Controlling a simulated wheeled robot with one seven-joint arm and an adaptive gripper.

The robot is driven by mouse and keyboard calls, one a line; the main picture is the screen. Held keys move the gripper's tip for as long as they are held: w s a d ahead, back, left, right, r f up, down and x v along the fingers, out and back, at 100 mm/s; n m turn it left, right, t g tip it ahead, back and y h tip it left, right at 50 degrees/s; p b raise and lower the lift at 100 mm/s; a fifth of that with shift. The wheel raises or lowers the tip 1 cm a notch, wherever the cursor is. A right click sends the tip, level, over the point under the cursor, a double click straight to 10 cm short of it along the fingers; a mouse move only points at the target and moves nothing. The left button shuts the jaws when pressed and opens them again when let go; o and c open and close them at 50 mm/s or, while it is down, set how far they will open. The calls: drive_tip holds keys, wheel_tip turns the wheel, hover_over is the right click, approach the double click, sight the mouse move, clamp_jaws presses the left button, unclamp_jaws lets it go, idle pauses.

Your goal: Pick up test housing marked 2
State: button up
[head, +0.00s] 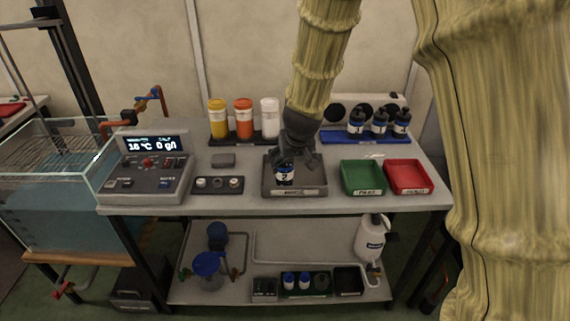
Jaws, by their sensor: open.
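The gripper is open. Its fingers overlap the top of the housing in the head view, so I cannot tell whether they touch it.
A green tray (362,178) and a red tray (409,177) stand right of the grey tray. Yellow (218,119), orange (243,119) and white (270,118) bottles stand at the back left. A control box (147,172) is left.

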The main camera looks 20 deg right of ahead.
sight(288, 162)
drive_tip(key=w, duration=0.2)
drive_tip(key=w+f, duration=0.1)
drive_tip(key=w, duration=0.1)
drive_tip(key=shift+f, duration=0.1)
drive_tip(key=shift+p+x, duration=0.5)
drive_tip(key=shift+x, duration=2.4)
drive_tip(key=shift+w+a, duration=0.1)
drive_tip(key=shift+a, duration=0.1)
drive_tip(key=c, duration=1.3)
drive_tip(key=shift+c, duration=0.7)
